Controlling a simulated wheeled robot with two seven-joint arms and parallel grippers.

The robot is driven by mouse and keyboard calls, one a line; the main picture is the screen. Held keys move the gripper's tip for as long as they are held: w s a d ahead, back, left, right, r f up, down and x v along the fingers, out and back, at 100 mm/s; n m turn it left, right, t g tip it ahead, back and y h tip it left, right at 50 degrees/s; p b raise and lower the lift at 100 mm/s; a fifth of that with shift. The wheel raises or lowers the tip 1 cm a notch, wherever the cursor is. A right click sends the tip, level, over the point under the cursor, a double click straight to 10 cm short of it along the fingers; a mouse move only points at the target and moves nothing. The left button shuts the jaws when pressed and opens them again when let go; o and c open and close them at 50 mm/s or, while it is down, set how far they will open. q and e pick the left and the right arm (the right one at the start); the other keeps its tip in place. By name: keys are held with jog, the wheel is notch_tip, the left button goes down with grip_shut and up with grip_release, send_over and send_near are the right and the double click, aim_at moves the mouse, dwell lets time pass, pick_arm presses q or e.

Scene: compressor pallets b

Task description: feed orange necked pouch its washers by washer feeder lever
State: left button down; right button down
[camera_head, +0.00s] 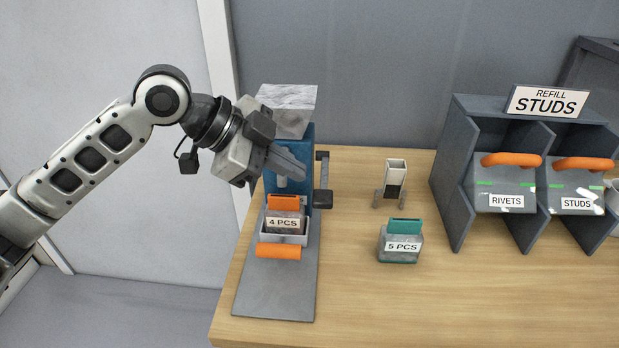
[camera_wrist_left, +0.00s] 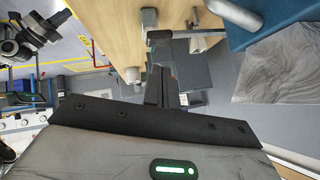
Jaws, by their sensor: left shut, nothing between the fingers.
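The washer feeder (camera_head: 305,140) is a blue stand with a marbled grey hopper (camera_head: 288,108) on top. Its dark lever (camera_head: 323,199) is on its right side. The orange necked pouch (camera_head: 285,214), labelled 4 PCS, stands upright in a light tray (camera_head: 284,239) with an orange handle, below the feeder's spout. My left gripper (camera_head: 290,163) is in front of the blue stand, above the pouch and left of the lever, partly hiding the stand. Its fingers (camera_wrist_left: 162,88) are together in the left wrist view, with nothing between them. My right gripper does not show.
A teal necked pouch (camera_head: 401,246), labelled 5 PCS, stands on the wooden table (camera_head: 450,310) to the right. A small white-topped stand (camera_head: 396,169) is behind it. A dark rack (camera_head: 458,170) with RIVETS and STUDS bins is further right. The table's front right is clear.

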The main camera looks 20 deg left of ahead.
pick_arm(q)
jog(key=v, duration=0.5)
jog(key=shift+w+a+r, duration=0.1)
jog(key=shift+w+r, duration=0.05)
jog(key=shift+w, duration=0.05)
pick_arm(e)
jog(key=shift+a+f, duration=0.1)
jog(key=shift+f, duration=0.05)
